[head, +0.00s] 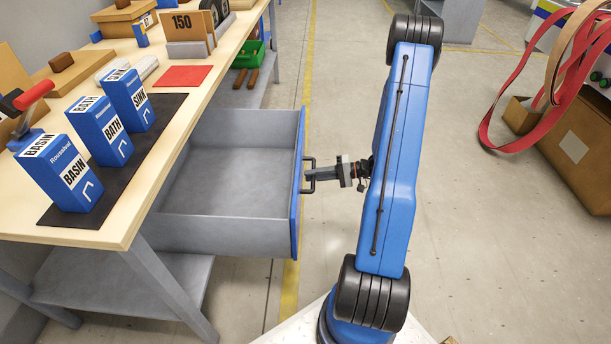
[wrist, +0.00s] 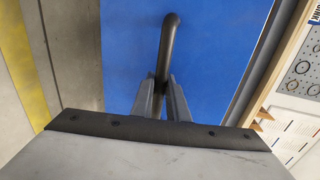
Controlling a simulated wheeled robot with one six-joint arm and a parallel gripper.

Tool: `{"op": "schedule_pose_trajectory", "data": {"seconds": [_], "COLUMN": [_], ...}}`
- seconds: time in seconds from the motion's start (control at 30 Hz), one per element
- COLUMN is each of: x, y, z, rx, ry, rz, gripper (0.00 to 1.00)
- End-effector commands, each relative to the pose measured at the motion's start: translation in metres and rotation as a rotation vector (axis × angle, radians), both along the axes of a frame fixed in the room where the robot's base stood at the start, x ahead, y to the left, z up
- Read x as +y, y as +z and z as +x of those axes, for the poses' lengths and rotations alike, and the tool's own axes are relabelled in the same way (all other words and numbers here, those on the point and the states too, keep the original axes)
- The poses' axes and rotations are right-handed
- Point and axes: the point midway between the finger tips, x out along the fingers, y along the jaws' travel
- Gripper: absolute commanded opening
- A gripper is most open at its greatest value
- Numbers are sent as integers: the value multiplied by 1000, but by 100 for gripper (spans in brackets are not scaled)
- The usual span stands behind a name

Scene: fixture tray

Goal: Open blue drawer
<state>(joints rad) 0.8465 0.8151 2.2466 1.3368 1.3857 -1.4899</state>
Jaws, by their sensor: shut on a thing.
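The blue drawer (head: 297,200) is pulled well out from under the workbench; its grey inside is empty. Its blue front also fills much of the wrist view (wrist: 215,60). The black bar handle (head: 309,174) on the front shows in the wrist view (wrist: 169,40) too. My gripper (head: 316,174) is at the handle, its two fingers (wrist: 161,98) closed around the bar from either side. The part of the handle between the fingers is partly hidden.
The wooden bench top (head: 134,195) carries blue boxes labelled BASIN, BATH and SINK on a dark mat (head: 170,108). A green bin (head: 249,54) sits behind the drawer. The floor (head: 480,250) to the right is clear; a cardboard box (head: 572,147) stands farther right.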

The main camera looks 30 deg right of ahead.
Motion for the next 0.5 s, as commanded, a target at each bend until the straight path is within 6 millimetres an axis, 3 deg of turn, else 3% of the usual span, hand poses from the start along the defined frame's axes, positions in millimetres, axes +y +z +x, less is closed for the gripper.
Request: {"op": "schedule_pose_trajectory", "data": {"seconds": [0.4,0.43,0.5], "x": [-2,-2,-2], "y": [-1,-1,0], "z": [-1,-1,-1], "rx": [0,0,0], "ry": [-1,-1,-1], "rz": [-1,-1,-1], "gripper": [0,21,33]}}
